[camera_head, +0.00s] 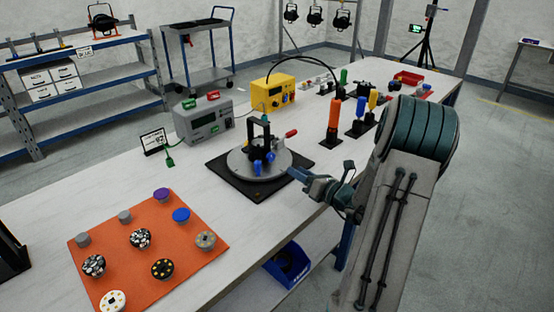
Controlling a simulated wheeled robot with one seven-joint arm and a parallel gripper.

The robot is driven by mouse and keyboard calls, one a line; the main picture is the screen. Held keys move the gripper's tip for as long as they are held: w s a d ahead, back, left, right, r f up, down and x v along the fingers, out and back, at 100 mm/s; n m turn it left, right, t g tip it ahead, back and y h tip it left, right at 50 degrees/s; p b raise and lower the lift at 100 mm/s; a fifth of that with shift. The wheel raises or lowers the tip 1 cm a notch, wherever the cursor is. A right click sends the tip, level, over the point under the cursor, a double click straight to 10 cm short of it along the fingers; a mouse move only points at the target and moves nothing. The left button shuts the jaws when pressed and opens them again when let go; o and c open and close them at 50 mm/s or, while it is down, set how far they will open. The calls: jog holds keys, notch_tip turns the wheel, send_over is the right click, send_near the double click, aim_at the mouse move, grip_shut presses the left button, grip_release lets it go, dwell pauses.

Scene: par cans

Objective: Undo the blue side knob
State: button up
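A black fixture (262,138) stands upright on a round grey plate (240,165), which sits on a black square base (226,178) on the bench. A small blue knob (270,156) shows low on the fixture's near right side. A red-tipped handle (291,133) sticks out to the right. My gripper (296,173) reaches in from the right, its tip by the right edge of the round plate, apart from the blue knob in the picture. The fingers are too small to tell whether they are open or shut.
An orange mat (150,262) with several round parts, including a blue one (181,215), lies at the front left. A grey meter (204,124) and a yellow box (273,92) stand behind the fixture.

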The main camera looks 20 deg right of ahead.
aim_at(273, 157)
jog(key=x, duration=0.9)
jog(key=shift+w+a, duration=0.1)
jog(key=shift+w, duration=0.1)
jog(key=c, duration=0.7)
